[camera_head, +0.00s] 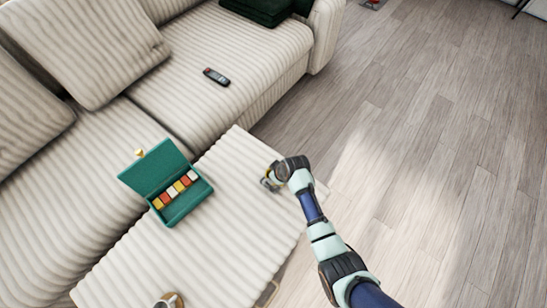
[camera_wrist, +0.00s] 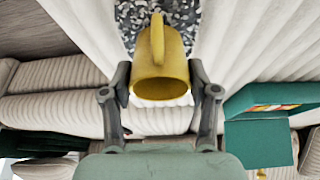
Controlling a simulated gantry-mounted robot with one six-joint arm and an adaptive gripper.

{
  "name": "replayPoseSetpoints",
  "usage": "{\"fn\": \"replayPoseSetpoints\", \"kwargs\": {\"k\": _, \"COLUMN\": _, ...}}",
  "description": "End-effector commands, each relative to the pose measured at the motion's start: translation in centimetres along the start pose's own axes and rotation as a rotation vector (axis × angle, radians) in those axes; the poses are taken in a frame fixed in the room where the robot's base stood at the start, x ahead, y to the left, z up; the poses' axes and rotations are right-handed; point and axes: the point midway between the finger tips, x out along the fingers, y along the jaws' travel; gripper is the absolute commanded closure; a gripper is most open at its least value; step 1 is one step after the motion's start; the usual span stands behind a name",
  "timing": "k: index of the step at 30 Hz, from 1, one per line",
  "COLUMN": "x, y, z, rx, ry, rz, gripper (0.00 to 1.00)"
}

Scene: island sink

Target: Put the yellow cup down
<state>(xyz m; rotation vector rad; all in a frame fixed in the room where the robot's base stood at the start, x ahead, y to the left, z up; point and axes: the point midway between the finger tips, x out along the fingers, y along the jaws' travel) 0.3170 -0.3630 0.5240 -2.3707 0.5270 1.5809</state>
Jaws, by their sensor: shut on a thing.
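The yellow cup (camera_wrist: 160,70) is between the two fingers of my gripper (camera_wrist: 160,86) in the wrist view, and the fingers are shut on it. Its handle points to the top of that picture and its round end faces the camera. In the head view my gripper (camera_head: 272,178) is at the far right part of the ribbed cream ottoman (camera_head: 225,215). Only a small yellow bit of the cup shows there, mostly hidden by my gripper. I cannot tell whether the cup touches the surface below. A speckled grey surface (camera_wrist: 190,20) shows behind the cup.
An open green box (camera_head: 150,172) with coloured pieces stands on the ottoman, left of my gripper. Another cup (camera_head: 170,300) is at the bottom edge. A remote (camera_head: 216,76) lies on the sofa (camera_head: 190,45). Bare ottoman surface lies between box and gripper; wooden floor (camera_head: 430,130) is to the right.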

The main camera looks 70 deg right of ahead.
Motion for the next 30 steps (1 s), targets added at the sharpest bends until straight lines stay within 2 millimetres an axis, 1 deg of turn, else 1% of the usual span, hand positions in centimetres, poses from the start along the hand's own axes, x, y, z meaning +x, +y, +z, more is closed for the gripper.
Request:
{"fn": "replayPoseSetpoints", "kwargs": {"k": 1, "x": 0.5, "y": 0.0, "z": 0.1, "rx": 0.0, "ry": 0.002, "rz": 0.001, "gripper": 0.78}}
{"fn": "replayPoseSetpoints", "kwargs": {"k": 6, "x": 0.2, "y": 0.0, "z": 0.0, "rx": 0.0, "ry": 0.002, "rz": 0.001, "gripper": 0.78}}
{"fn": "replayPoseSetpoints", "kwargs": {"k": 11, "x": 0.7, "y": 0.0, "z": 0.2, "rx": 0.0, "ry": 0.001, "rz": 0.0, "gripper": 0.78}}
{"fn": "replayPoseSetpoints", "kwargs": {"k": 12, "x": 0.6, "y": 0.0, "z": 0.2, "rx": 0.0, "ry": 0.0, "rz": 0.0, "gripper": 0.34}}
{"fn": "replayPoseSetpoints", "kwargs": {"k": 14, "x": 0.6, "y": 0.0, "z": 0.2, "rx": 0.0, "ry": 0.0, "rz": 0.0, "gripper": 0.24}}
{"fn": "replayPoseSetpoints", "kwargs": {"k": 15, "x": 0.6, "y": 0.0, "z": 0.2, "rx": 0.0, "ry": 0.0, "rz": 0.0, "gripper": 0.17}}
{"fn": "replayPoseSetpoints", "kwargs": {"k": 16, "x": 0.5, "y": 0.0, "z": 0.2, "rx": 0.0, "ry": 0.0, "rz": 0.0, "gripper": 0.15}}
{"fn": "replayPoseSetpoints", "kwargs": {"k": 25, "x": 0.4, "y": 0.0, "z": 0.1, "rx": 0.0, "ry": 0.001, "rz": 0.001, "gripper": 0.15}}
{"fn": "replayPoseSetpoints", "kwargs": {"k": 28, "x": -0.8, "y": 0.1, "z": -0.1, "rx": 0.0, "ry": 0.002, "rz": 0.002, "gripper": 0.15}}
{"fn": "replayPoseSetpoints", "kwargs": {"k": 30, "x": -2.4, "y": 0.0, "z": -0.1, "rx": 0.001, "ry": 0.001, "rz": 0.001, "gripper": 0.15}}
